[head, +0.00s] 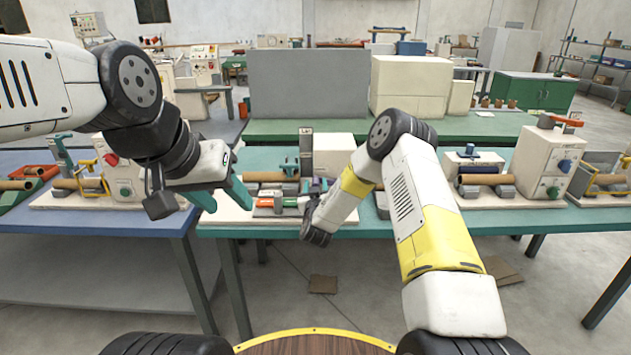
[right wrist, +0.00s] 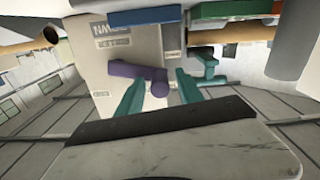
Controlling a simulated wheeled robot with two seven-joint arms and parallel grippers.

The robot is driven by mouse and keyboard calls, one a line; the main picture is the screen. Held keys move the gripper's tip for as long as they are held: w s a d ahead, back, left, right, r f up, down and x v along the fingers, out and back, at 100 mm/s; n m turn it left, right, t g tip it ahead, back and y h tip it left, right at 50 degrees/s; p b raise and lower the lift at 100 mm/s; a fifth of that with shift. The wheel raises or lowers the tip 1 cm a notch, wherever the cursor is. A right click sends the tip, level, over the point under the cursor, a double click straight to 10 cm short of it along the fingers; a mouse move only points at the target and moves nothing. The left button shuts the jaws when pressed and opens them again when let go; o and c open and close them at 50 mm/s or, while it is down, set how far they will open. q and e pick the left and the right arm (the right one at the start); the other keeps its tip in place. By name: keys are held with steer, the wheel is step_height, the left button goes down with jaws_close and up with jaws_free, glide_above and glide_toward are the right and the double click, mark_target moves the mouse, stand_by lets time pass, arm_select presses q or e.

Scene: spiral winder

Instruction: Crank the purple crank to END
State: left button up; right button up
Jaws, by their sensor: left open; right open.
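In the right wrist view the purple crank (right wrist: 124,69) sits on the face of a pale machine box (right wrist: 112,48). Its arm runs sideways and its rounded grip (right wrist: 159,88) points toward the camera. My right gripper (right wrist: 160,88) is open, with one teal finger on each side of the grip. I cannot tell whether either finger touches it. My left gripper (head: 221,195) is open and empty in the head view, at the left end of the teal table (head: 260,232).
Another winder (head: 541,160) stands to the right, and more equipment stands on the blue table (head: 165,245) at left. A teal bracket (right wrist: 209,66) is close right of the crank.

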jaws_close()
stand_by(1.4)
